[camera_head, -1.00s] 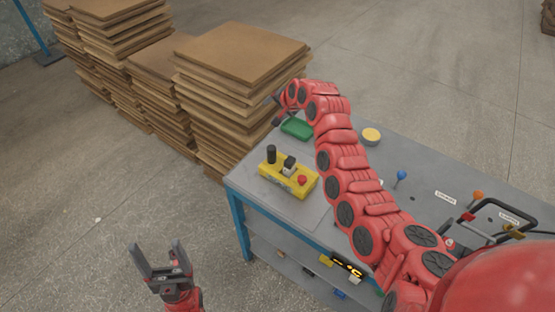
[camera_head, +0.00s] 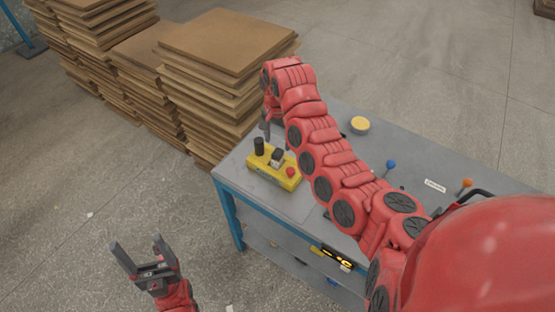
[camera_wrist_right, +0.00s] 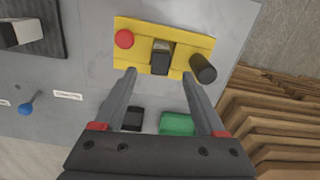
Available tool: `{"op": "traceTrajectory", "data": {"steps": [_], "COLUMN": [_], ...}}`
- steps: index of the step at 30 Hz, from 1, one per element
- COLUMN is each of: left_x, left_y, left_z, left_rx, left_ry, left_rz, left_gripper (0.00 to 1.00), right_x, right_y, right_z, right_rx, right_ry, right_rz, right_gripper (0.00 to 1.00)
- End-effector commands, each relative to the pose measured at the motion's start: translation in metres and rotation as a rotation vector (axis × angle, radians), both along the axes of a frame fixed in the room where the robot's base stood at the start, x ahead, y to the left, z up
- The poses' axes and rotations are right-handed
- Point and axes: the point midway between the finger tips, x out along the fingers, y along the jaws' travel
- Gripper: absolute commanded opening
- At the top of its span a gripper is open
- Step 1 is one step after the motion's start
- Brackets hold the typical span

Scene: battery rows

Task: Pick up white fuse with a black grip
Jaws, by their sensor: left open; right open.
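A white fuse with a black grip (camera_head: 277,157) stands in the middle of a yellow box (camera_head: 264,175) on the grey table. In the right wrist view the fuse (camera_wrist_right: 161,60) sits between a red button and a black cylinder. My right gripper (camera_wrist_right: 158,75) is open and empty, its fingertips on either side of the fuse's near end; contact cannot be told. In the head view it is mostly hidden behind my arm. My left gripper (camera_head: 140,248) is open and empty, off the table at the lower left.
A similar white block with a black part (camera_wrist_right: 20,33) sits on a dark plate at the wrist view's left. A green tray (camera_wrist_right: 177,124) lies between my right fingers. Stacked brown boards (camera_head: 225,45) stand beside the table. A yellow knob (camera_head: 359,125) and blue knob (camera_head: 391,165) stand on it.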

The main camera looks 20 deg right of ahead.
Motion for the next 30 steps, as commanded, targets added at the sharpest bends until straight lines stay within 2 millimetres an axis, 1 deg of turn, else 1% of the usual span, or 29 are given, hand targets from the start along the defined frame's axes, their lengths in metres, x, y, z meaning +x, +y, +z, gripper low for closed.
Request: {"op": "traceTrajectory", "data": {"steps": [1,6,11,14,20,24,30], "left_x": [0.000,0.000,0.000,0.000,0.000,0.000,0.000], "left_y": [0.000,0.000,0.000,0.000,0.000,0.000,0.000], "left_z": [0.010,0.017,0.019,0.025,0.037,0.039,0.039], "left_rx": [0.000,0.000,0.000,0.000,0.000,0.000,0.000], "left_ry": [-0.001,-0.001,-0.001,-0.001,-0.001,-0.001,-0.001], "left_rz": [0.000,0.000,0.000,0.000,0.000,0.000,0.000], "left_gripper": [0.76,0.76,0.76,0.76,0.76,0.76,0.76], "right_x": [-0.002,-0.001,0.001,0.000,0.001,0.002,0.004], "right_y": [-0.001,-0.002,-0.002,-0.002,-0.002,-0.001,-0.002], "right_z": [-0.006,-0.029,-0.037,-0.043,-0.063,-0.081,-0.089], "right_rx": [0.000,-0.002,-0.001,-0.003,-0.003,-0.003,-0.002], "right_ry": [0.008,0.004,-0.001,0.004,0.004,0.004,-0.004], "right_rz": [-0.002,0.000,-0.001,0.001,0.001,0.001,-0.002], "right_gripper": [0.72,0.72,0.72,0.72,0.72,0.72,0.72]}}
